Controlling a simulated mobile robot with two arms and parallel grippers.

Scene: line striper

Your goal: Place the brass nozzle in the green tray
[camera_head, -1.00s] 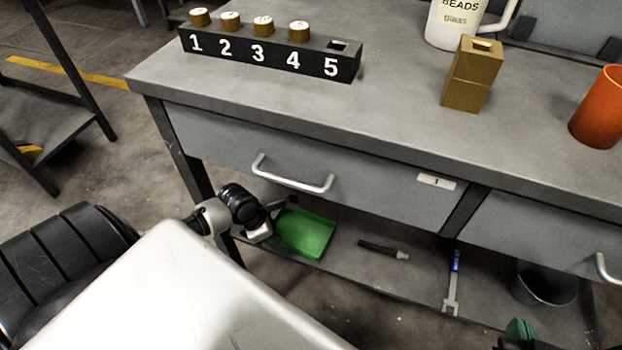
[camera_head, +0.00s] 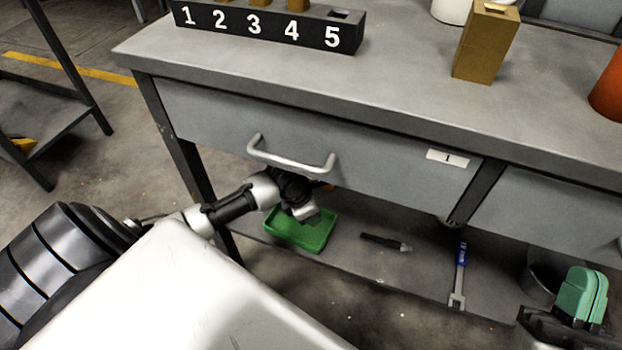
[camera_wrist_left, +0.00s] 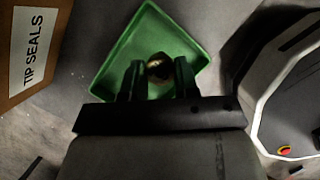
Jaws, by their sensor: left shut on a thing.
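The green tray (camera_head: 318,238) lies on the bench's lower shelf, under the drawer. In the left wrist view the tray (camera_wrist_left: 110,66) is below my left gripper (camera_wrist_left: 158,78), whose fingers are shut on the brass nozzle (camera_wrist_left: 158,66), a small dark-gold round piece over the tray's interior. In the head view my left gripper (camera_head: 304,212) is low at the tray's back edge; its fingertips and the nozzle are hard to make out there. My right gripper (camera_head: 582,296), with green fingers, is at the lower right, away from the tray; its finger gap is unclear.
The drawer handle (camera_head: 290,160) and drawer front stand just above my left arm. A dark marker-like tool (camera_head: 386,242) and a blue-handled wrench (camera_head: 460,272) lie right of the tray. A bin (camera_head: 546,270) stands further right. A "TIP SEALS" box (camera_wrist_left: 28,50) sits beside the tray.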

